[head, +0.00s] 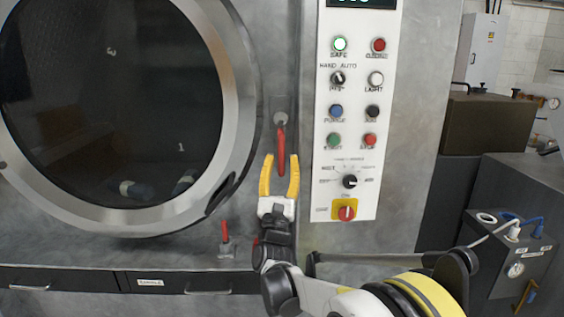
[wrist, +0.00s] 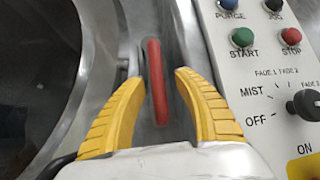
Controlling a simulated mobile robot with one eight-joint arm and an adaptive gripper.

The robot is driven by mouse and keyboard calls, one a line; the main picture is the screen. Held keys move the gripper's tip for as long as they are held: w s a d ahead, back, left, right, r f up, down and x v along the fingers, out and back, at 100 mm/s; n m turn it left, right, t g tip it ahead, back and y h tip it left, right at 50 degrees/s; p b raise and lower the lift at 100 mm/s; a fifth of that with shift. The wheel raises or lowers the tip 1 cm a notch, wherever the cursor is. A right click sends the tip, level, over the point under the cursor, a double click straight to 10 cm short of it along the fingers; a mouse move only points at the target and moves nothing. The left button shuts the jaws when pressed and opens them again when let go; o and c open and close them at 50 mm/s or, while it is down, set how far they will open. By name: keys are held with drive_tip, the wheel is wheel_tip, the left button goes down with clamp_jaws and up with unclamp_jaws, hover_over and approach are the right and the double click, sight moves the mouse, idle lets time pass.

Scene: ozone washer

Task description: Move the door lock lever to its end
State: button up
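A red lever (head: 281,152) hangs nearly straight down from a pivot on the grey panel, right of the round door (head: 236,90). A second, shorter red lever (head: 225,231) stands upright below the door; no readable label tells which is the door lock lever. My gripper (head: 281,160) is open, its yellow fingers either side of the upper lever's lower part in the picture. In the wrist view the red lever (wrist: 157,85) shows between the fingertips, with gaps on both sides. I cannot tell how deep it sits between them.
A white control panel (head: 323,190) with buttons, knobs and a red-on-yellow switch (head: 346,210) is close on the right. The door's metal rim curves close on the left. Drawers (head: 70,283) run below. A dark box with a gauge (head: 512,262) stands at the right.

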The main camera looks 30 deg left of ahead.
drive_tip(key=v, duration=1.2)
